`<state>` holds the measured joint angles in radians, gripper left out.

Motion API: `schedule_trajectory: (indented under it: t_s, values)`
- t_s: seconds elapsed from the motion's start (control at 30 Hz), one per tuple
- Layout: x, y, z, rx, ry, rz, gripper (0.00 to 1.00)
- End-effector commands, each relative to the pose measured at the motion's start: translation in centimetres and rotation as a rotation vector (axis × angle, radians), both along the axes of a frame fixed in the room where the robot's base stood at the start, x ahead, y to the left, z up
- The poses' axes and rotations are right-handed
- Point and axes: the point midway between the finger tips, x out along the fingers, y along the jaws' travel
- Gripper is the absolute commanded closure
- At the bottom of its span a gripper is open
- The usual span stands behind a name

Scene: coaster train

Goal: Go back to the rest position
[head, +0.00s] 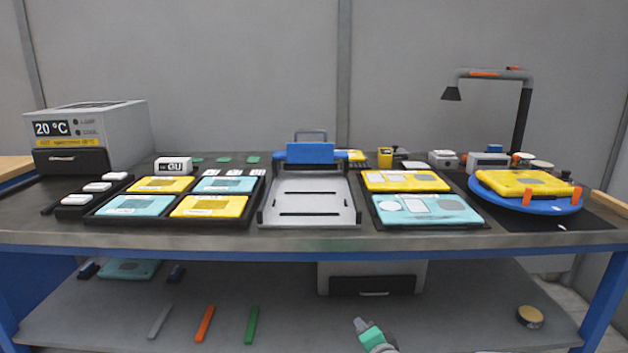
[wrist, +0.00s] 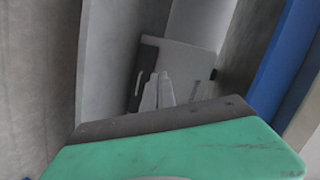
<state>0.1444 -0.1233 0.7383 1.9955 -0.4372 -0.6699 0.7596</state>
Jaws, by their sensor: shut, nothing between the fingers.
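My gripper (head: 360,325) shows at the bottom of the head view, right of centre, in front of the bench and lower than its top. Its grey fingertips are together with nothing between them. In the wrist view, the narrow grey fingers (wrist: 157,90) stand close together beyond the green and dark grey housing. The gripper touches nothing that I can see.
The bench top (head: 310,238) carries a blue-and-grey press (head: 310,153), yellow and teal plates in trays, a 20 °C box (head: 95,135) and a blue turntable (head: 530,205) under a lamp arm. The lower shelf (head: 110,315) holds coloured bars and a drawer box (head: 372,268).

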Motion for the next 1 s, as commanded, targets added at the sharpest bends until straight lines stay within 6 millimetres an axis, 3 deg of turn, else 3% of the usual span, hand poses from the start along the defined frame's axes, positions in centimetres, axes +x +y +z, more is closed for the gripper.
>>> schedule_trajectory:
  t_s: [0.03,0.17,0.27,0.4,0.53,0.6,0.7,1.0]
  values:
    - [-0.4,0.4,3.5,-0.057,0.024,0.032,1.00]
    - [-2.6,1.2,9.5,-0.263,0.135,0.145,1.00]
    - [-5.9,1.0,15.5,-0.459,0.254,0.255,1.00]
    - [-12.6,-0.4,23.3,-0.701,0.448,0.412,1.00]
    - [-19.5,-2.0,29.5,-0.846,0.616,0.550,1.00]
    - [-22.5,-2.7,31.5,-0.886,0.685,0.609,1.00]
    - [-25.2,-3.1,32.7,-0.913,0.745,0.663,1.00]
    - [-26.0,-3.2,32.3,-0.916,0.765,0.682,1.00]
